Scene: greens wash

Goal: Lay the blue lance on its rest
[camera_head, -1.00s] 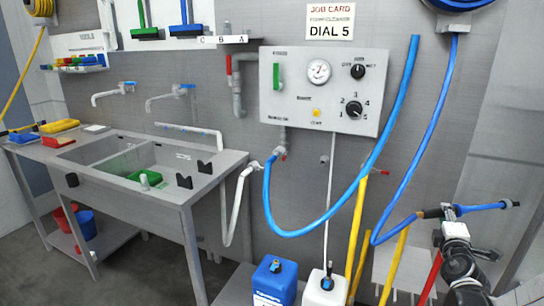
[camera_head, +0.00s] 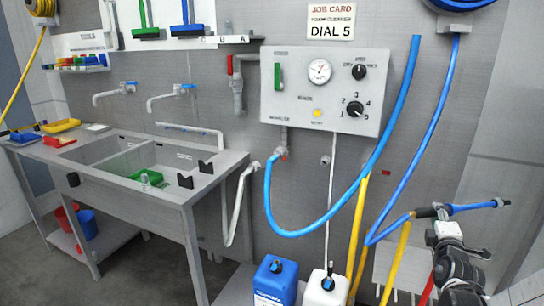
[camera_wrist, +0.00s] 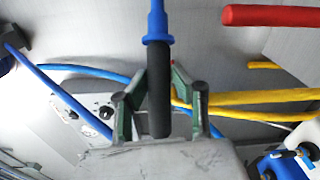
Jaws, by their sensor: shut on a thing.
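The blue lance (camera_head: 470,208) has a black grip and a blue tube, with its tip pointing right in the head view. My gripper (camera_head: 440,214) is shut on the black grip (camera_wrist: 158,90) and holds the lance in the air at the right, nearly level. In the wrist view the grip lies between both fingers, and the blue tube (camera_wrist: 157,25) points up the picture. A blue hose (camera_head: 436,130) runs from the lance's left end up to a reel. Two dark brackets (camera_head: 206,167) stand on the sink's right rim; I cannot tell whether they are the rest.
A wall panel (camera_head: 325,90) with a gauge and dials is behind. Yellow lances (camera_head: 357,225) and a red one (camera_head: 428,288) stand near my arm. Blue (camera_head: 275,283) and white (camera_head: 326,290) canisters stand below. The sink bench (camera_head: 200,190) is at left. Another blue hose (camera_head: 388,130) hangs in a loop.

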